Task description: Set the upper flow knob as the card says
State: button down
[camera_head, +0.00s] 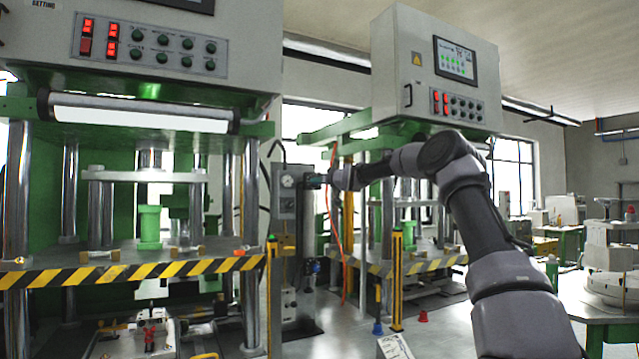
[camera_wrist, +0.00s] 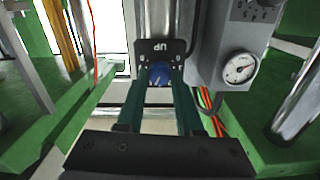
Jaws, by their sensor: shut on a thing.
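The upper flow knob is blue with a pale mark (camera_wrist: 159,74) and shows between my fingertips in the wrist view. My gripper (camera_wrist: 161,79) is shut on it, one green finger on each side. A dark plate marked "UP" (camera_wrist: 161,47) is just beyond the knob. In the head view my gripper (camera_head: 319,181) reaches the right side of a grey column (camera_head: 285,240), where the fingers hide the knob. A small blue part (camera_head: 315,267) sits lower on the column. A white card (camera_head: 394,347) at the bottom is cut off and unreadable. A "SETTING" label (camera_head: 45,4) is partly cut off.
A round gauge (camera_wrist: 240,68) on a grey box is right of my fingers. Orange hoses (camera_wrist: 213,112) hang close by. Green presses with striped edges (camera_head: 130,270) stand on either side. A yellow post (camera_head: 397,280) and a red cone (camera_head: 422,316) stand on the floor.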

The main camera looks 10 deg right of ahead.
jog(key=m, duration=0.6)
jog(key=shift+f, duration=0.15)
jog(key=shift+m, duration=0.4)
jog(key=c, duration=0.6)
grip_release()
jog(key=shift+o, duration=0.2)
jog(key=shift+s, duration=0.1)
jog(key=v, duration=1)
jog(key=shift+s, duration=0.3)
jog(key=shift+d, duration=0.15)
